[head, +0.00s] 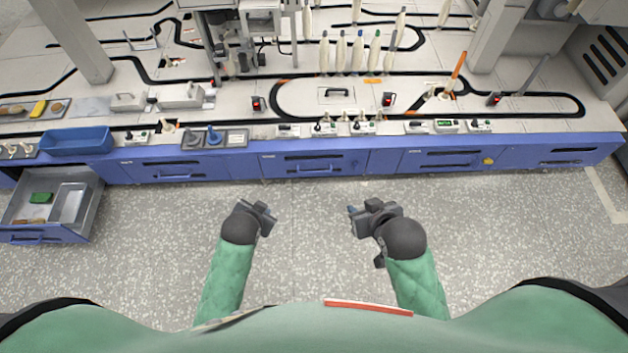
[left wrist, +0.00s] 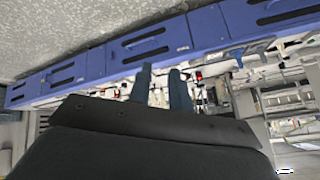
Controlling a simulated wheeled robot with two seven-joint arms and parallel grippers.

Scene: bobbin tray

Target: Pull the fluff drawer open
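A row of blue drawer fronts runs along the bench: one left of centre (head: 150,171), one at centre (head: 282,166), one right of centre (head: 415,160) and one at the far right (head: 540,157). These are shut and have dark slot handles. I cannot read which is the fluff drawer. A drawer at the far left (head: 95,205) stands open. My left gripper (head: 268,217) is empty and apart from the fronts; its fingers are spread in the left wrist view (left wrist: 160,70). My right gripper (head: 353,217) is also clear of the drawers, its fingers seemingly apart.
The open drawer holds a green block (head: 41,197) and a grey tray (head: 73,202). A blue bin (head: 76,141) and small devices sit along the bench edge. White bobbins (head: 341,52) stand farther back. The speckled floor (head: 310,230) before the bench is clear.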

